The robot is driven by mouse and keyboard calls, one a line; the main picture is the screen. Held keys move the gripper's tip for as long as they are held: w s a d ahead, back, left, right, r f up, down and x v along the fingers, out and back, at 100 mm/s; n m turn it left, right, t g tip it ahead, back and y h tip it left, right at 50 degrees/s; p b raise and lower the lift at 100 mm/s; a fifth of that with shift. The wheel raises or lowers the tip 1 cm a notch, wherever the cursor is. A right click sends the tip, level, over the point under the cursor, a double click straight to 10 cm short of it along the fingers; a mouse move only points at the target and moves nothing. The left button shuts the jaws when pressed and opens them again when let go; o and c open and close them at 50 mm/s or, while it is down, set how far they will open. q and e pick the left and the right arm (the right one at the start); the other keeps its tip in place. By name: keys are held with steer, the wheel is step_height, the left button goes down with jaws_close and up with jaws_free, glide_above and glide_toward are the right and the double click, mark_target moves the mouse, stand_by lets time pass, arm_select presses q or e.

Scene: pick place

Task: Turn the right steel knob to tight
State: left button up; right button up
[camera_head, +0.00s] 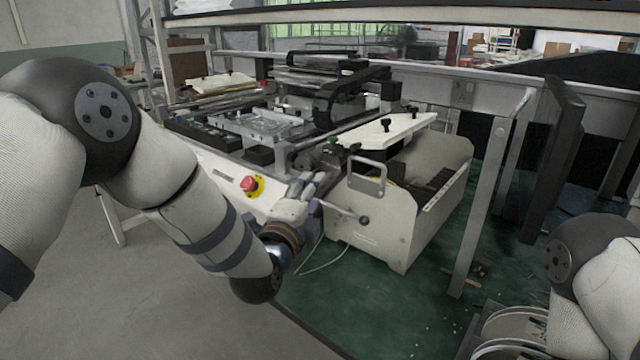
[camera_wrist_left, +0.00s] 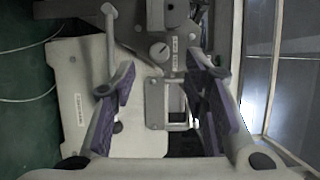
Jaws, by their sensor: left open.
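My left gripper (camera_head: 313,182) is at the near front corner of the machine, by the cream side panel. In the left wrist view its two purple-padded fingers (camera_wrist_left: 165,82) are spread, with nothing held between them. A small round pale knob (camera_wrist_left: 159,51) with a slot mark lies ahead between the fingers, apart from both. I cannot tell for sure that it is the right steel knob. A steel lever with a rounded end (camera_wrist_left: 108,20) stands to its left. My right gripper is out of view.
A steel loop handle (camera_head: 367,178) and a dark round fitting (camera_head: 364,220) are on the cream panel (camera_head: 385,240). A red emergency button (camera_head: 249,184) sits left of the gripper. A grey post (camera_head: 480,200) stands at right.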

arm_select(q)
steer(key=b+x, duration=0.1)
steer(key=x, duration=0.4)
steer(key=shift+w+d, duration=0.15)
steer(key=shift+w, duration=0.05)
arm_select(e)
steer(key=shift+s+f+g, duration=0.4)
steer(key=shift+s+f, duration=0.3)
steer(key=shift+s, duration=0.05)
